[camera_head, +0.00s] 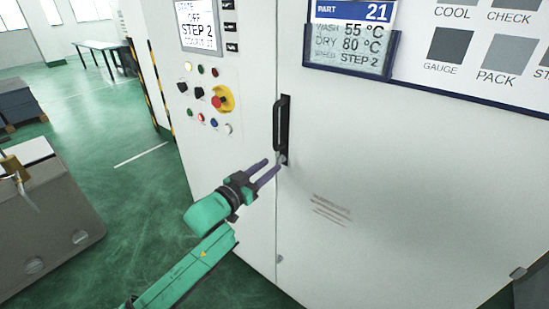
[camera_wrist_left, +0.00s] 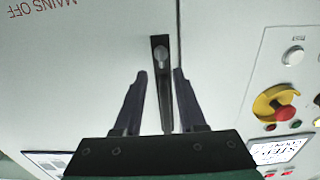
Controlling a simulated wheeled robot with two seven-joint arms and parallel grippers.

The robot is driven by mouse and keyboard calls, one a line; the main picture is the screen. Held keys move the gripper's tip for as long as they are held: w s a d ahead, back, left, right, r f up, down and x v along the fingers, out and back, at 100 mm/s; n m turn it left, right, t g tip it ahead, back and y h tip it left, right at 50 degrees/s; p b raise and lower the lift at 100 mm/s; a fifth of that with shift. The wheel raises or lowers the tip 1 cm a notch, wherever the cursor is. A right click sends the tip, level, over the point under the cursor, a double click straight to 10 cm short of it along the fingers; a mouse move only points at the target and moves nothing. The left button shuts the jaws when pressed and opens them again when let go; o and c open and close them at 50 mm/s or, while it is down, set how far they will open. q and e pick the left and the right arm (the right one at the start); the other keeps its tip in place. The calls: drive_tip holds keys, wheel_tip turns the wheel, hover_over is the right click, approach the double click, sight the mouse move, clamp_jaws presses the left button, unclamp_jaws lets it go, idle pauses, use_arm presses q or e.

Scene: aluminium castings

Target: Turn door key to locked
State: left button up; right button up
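The white cabinet door (camera_head: 350,160) has a black upright handle (camera_head: 281,122) near its left edge. The handle also shows in the left wrist view, upside down, as a dark strip (camera_wrist_left: 166,100). A small grey key or lock piece (camera_wrist_left: 161,55) sits at the end of its black plate; its exact turn is hard to read. My left gripper (camera_head: 276,164) is at the lower end of the handle. In the left wrist view its two fingers (camera_wrist_left: 160,76) are apart, one on each side of the plate, just short of the key. Contact cannot be told. My right gripper is out of view.
Left of the door is a control panel with a red emergency stop on yellow (camera_head: 220,99), several buttons and a screen (camera_head: 198,25). A blue-framed display (camera_head: 350,38) is above right. A grey bench (camera_head: 45,215) stands at left; green floor between is clear.

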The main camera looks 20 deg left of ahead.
sight(277, 160)
use_arm(q)
drive_tip(key=x, duration=0.3)
drive_tip(key=shift+w+f, duration=0.15)
drive_tip(key=shift+w, duration=0.2)
drive_tip(key=shift+s, duration=0.15)
drive_tip(key=shift+c, duration=1.2)
clamp_jaws()
